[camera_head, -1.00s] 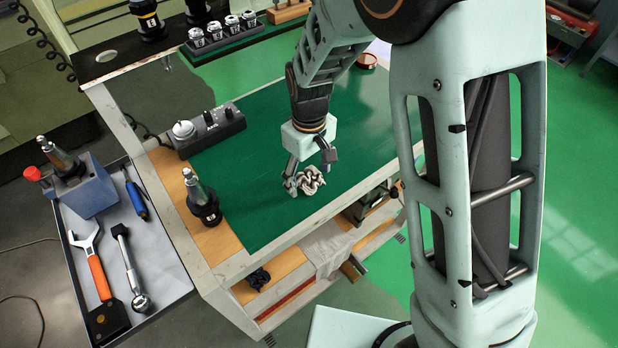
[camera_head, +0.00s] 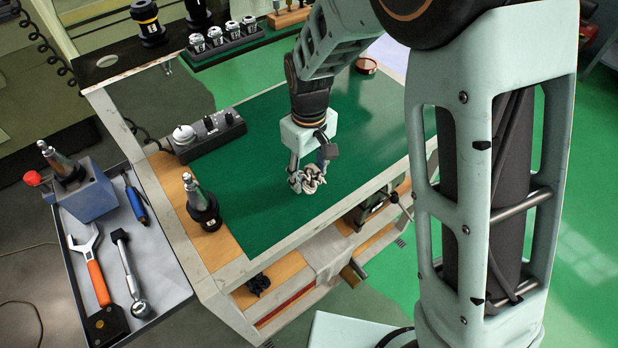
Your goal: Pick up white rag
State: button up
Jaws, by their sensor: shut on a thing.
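The fingers hide part of the bundle. I cannot tell whether the rag still touches the mat.
A black toolholder (camera_head: 203,208) stands left of the mat, and a dark box with knobs (camera_head: 206,136) lies behind it. A side tray (camera_head: 166,268) holds wrenches and a blue block. A pale cloth (camera_head: 328,258) hangs from the lower shelf. The mat around my gripper is clear.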

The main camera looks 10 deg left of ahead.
jog(key=s+a+r+b, duration=0.1)
jog(key=s+a+r, duration=0.7)
jog(key=a+r, duration=0.2)
jog(key=shift+s+a+r, duration=0.15)
jog(key=shift+a+r, duration=0.1)
jog(key=shift+a, duration=0.4)
